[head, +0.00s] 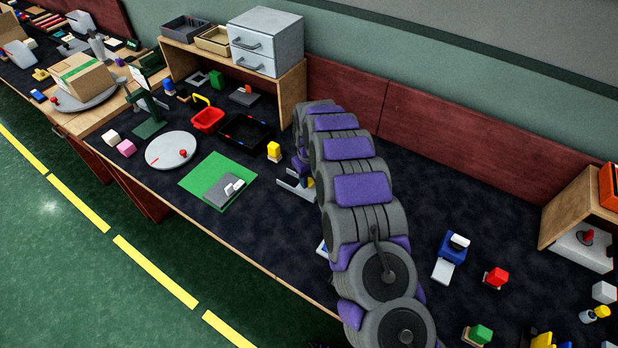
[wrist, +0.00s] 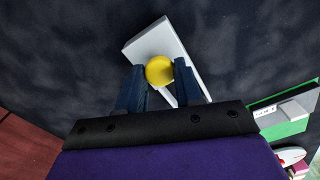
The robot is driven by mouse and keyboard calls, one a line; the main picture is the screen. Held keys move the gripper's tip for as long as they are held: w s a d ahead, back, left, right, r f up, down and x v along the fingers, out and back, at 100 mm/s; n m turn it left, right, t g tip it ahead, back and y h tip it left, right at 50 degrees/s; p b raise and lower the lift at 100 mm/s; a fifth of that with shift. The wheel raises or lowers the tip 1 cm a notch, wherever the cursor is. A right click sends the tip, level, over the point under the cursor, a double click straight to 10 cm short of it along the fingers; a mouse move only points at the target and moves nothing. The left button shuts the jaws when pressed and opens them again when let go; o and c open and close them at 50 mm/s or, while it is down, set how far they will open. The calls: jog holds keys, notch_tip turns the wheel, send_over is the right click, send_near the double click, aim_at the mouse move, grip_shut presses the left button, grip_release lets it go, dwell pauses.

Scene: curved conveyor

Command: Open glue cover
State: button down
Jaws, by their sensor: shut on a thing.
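A round yellow piece, which looks like the glue cover (wrist: 160,69), sits between the fingertips of my gripper (wrist: 160,78) in the wrist view. My gripper is shut on it, with one dark blue finger at each side. A light grey holder (wrist: 148,42) lies behind and beneath it. The glue body below the cover is hidden. In the head view, my gripper (head: 304,172) points down beside the grey holder (head: 291,187) at mid-table, and a bit of yellow (head: 311,183) shows there. I cannot tell whether the cover is apart from the glue.
A green mat (head: 199,181) with a grey block lies left of my gripper. A yellow-and-white block (head: 273,152) and a black tray (head: 241,134) are close behind. A wooden shelf with grey drawers (head: 262,50) stands at the back. Blue, red and green items are to the right.

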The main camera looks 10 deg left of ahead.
dwell(0.3)
jog(key=a, duration=0.1)
jog(key=w+a+p, duration=0.1)
jog(key=a, duration=0.1)
jog(key=a+p, duration=0.1)
jog(key=shift+w+a+r, duration=0.15)
jog(key=shift+w, duration=0.25)
jog(key=shift+w+a+p, duration=0.25)
jog(key=shift+a+p, duration=0.2)
jog(key=shift+a, duration=0.25)
jog(key=shift+w+a+p, duration=0.2)
jog(key=shift+a+p, duration=0.25)
jog(key=shift+a, duration=0.25)
jog(key=c, duration=0.7)
grip_release()
jog(key=shift+c, duration=0.2)
notch_tip(320, 180, up, 17)
jog(key=p, duration=0.3)
